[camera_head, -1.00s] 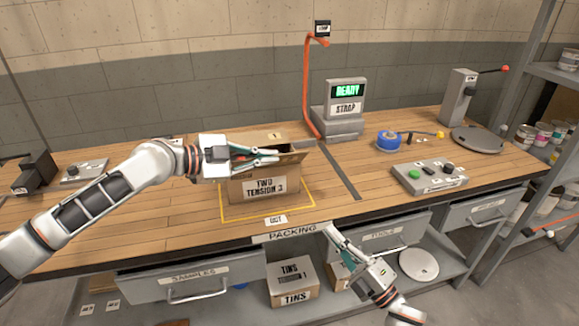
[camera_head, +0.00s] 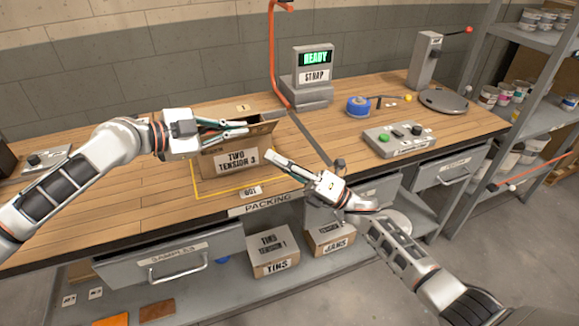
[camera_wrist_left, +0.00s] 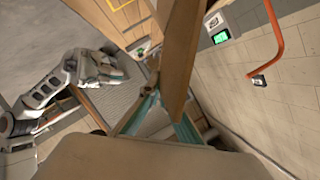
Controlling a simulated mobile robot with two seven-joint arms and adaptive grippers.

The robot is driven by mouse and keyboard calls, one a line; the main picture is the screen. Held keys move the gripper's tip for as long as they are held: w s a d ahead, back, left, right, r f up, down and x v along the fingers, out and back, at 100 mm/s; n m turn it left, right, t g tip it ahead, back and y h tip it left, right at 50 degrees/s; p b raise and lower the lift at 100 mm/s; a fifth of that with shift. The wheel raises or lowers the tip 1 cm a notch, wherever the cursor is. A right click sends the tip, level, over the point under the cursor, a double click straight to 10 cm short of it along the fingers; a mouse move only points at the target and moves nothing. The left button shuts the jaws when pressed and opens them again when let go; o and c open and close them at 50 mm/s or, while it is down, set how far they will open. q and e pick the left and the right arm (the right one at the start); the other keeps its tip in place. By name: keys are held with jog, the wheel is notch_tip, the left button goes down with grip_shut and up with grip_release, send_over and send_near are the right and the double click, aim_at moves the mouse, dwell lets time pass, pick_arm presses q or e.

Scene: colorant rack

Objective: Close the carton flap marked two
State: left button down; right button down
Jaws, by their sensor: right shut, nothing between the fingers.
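The brown carton (camera_head: 228,163), marked "TWO TENSION 3", stands on the bench inside a yellow outline. One raised flap (camera_head: 262,128) shows at its right, and another flap (camera_head: 262,107) marked "1" lies behind. I cannot read a "2" on any flap. My left gripper (camera_head: 246,128) is over the carton top, its fingertips close together by the raised flap. In the left wrist view a brown panel (camera_wrist_left: 183,50) rises beyond the fingertips; whether they touch or grip it is unclear. My right gripper (camera_head: 270,157) is shut and empty, just right of the carton's front.
A strap machine (camera_head: 308,92) with a "READY" screen and an orange arm (camera_head: 273,55) stand behind. Blue tape (camera_head: 358,106) and a button box (camera_head: 399,138) lie to the right. Bare bench (camera_head: 120,205) lies left of the carton. Tins and jars boxes (camera_head: 271,252) sit below.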

aim_at(252, 126)
jog(key=w+a+r, duration=0.3)
jog(key=r, duration=0.1)
jog(key=shift+w+a, duration=0.25)
jog(key=shift+w, duration=0.1)
jog(key=shift+r, duration=0.1)
jog(key=shift+w+a+r, duration=0.15)
jog(key=shift+w+r, duration=0.35)
pick_arm(q)
jog(key=shift+s+d+f, duration=0.1)
jog(key=shift+f, duration=0.05)
jog(key=c, duration=2.3)
grip_release()
jog(key=shift+f, duration=0.1)
jog(key=shift+c, duration=0.2)
pick_arm(e)
jog(key=shift+r, duration=0.15)
